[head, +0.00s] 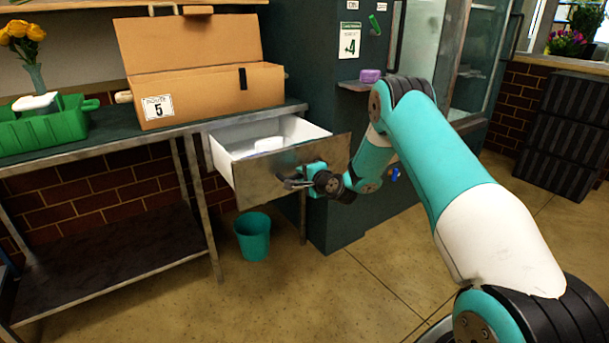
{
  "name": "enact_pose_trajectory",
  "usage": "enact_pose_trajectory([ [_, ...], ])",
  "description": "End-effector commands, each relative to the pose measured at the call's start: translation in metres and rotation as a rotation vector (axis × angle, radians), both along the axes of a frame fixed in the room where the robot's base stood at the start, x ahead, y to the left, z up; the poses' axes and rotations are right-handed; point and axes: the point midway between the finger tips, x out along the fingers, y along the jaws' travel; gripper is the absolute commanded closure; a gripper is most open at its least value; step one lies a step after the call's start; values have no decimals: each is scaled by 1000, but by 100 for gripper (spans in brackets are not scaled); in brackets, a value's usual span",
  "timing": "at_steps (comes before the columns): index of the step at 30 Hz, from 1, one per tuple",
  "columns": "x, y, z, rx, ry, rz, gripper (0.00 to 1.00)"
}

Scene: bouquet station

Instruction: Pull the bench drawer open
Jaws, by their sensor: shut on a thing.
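The bench drawer (245,185) stands pulled out from under the right end of the bench (70,146). It has a brownish metal front and a white inside, where a white item (268,144) lies. My gripper (297,182) is at the right half of the drawer front, shut on the drawer handle. The handle is mostly hidden by the fingers.
An open cardboard box (212,92) marked 5 and a green crate (45,128) stand on the bench. A teal bin (253,236) stands on the floor below the drawer. A dark green cabinet (325,115) is close on the right. Floor in front is clear.

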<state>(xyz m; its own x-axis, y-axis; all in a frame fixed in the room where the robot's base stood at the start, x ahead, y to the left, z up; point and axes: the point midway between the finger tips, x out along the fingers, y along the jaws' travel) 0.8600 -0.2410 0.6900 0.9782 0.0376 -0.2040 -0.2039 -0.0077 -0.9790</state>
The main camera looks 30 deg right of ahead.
Motion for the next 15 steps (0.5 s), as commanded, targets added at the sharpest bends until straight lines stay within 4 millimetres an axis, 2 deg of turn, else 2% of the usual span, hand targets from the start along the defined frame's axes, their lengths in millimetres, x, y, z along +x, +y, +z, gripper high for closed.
enact_pose_trajectory([
  [1, 0, -5, 0, -6, -2, -10, 100],
  [13, 0, -5, 0, -6, -2, -9, 100],
  [14, 0, -5, 0, -6, -2, -9, 79],
  [15, 0, -5, 0, -6, -2, -9, 70],
])
